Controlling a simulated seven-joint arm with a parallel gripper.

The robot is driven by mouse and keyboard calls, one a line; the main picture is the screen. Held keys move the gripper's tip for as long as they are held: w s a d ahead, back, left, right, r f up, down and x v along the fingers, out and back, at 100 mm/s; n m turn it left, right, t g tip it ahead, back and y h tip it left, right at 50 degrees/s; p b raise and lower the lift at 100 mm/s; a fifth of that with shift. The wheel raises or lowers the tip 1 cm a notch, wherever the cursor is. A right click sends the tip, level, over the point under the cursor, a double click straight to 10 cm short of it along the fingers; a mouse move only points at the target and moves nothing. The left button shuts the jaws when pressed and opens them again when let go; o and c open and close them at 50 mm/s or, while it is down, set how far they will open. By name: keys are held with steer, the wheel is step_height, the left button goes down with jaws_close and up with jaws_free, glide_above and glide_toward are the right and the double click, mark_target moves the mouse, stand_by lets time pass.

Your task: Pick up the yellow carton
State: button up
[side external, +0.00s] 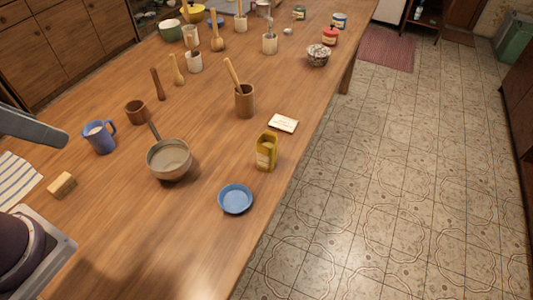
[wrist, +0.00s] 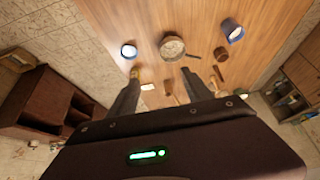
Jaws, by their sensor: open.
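The yellow carton (side external: 266,152) stands upright on the wooden table, near its right edge, in the side external view. It has a pale label on its front. In the wrist view a small part of the yellow carton (wrist: 134,74) shows by the tip of the left finger, which hides most of it. My gripper (wrist: 162,76) is open, its two fingers wide apart with nothing held between them. It looks down from above the table, and its height over the carton is hard to tell.
A blue dish (side external: 235,198) lies in front of the carton and a saucepan (side external: 169,159) stands to its left. A white card (side external: 283,123) and a brown cup with a wooden utensil (side external: 244,101) are behind. A blue mug (side external: 100,138) stands farther left.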

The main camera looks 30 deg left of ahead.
steer(key=o, duration=0.3)
